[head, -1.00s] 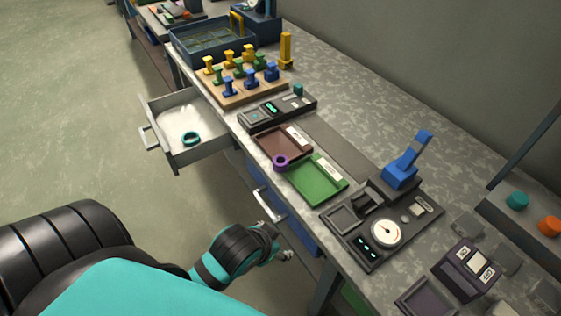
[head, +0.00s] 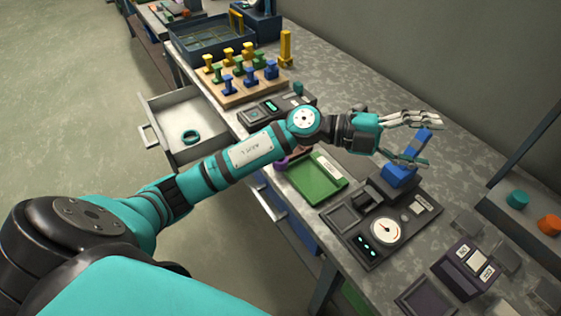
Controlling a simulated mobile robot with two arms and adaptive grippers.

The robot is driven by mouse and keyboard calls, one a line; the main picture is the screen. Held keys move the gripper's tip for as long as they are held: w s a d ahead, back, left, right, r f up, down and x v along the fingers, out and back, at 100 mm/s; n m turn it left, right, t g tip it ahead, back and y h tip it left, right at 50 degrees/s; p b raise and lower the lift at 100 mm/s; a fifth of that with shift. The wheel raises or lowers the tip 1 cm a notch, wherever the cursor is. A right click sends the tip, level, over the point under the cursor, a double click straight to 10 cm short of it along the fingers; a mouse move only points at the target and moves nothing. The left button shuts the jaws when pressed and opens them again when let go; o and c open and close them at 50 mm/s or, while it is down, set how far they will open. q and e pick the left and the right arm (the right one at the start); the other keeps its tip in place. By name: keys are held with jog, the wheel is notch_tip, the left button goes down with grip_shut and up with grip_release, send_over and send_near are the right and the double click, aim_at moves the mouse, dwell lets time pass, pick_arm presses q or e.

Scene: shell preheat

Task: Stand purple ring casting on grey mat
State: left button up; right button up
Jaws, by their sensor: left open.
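The grey mat (head: 347,160) is a flat dark strip on the bench behind the green tray, partly covered by my arm. My left gripper (head: 428,141) is open and empty, reaching over the bench beyond the mat. Its lower finger overlaps the blue lever in the picture; I cannot tell whether they touch. My right gripper is not in view.
A blue lever device (head: 400,174) stands near the left gripper, behind a gauge panel (head: 385,231). A green tray (head: 315,182) lies in front of the mat. An open drawer (head: 180,112) holding a teal ring (head: 190,136) juts out at left. A peg board (head: 240,88) stands further back.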

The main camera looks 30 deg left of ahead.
pick_arm(q)
jog(key=w+a+f+m+g+y, duration=0.1)
jog(key=a+f+m+g+y, duration=0.1)
jog(key=a+f+g+y, duration=0.3)
jog(key=a+n+g+y, duration=0.3)
jog(key=a+y, duration=0.9)
jog(key=a, duration=1.4)
jog(key=shift+n+t, duration=0.5)
jog(key=shift+t, duration=0.1)
jog(key=f+p, duration=0.1)
jog(key=f, duration=0.4)
jog(key=s+f+p, duration=0.1)
jog(key=f, duration=0.5)
jog(key=s+d+f+p, duration=0.1)
jog(key=f, duration=0.5)
jog(key=shift+p, duration=0.4)
jog(key=shift+f, duration=0.3)
grip_shut()
jog(key=shift+r, duration=0.1)
jog(key=shift+r, duration=0.1)
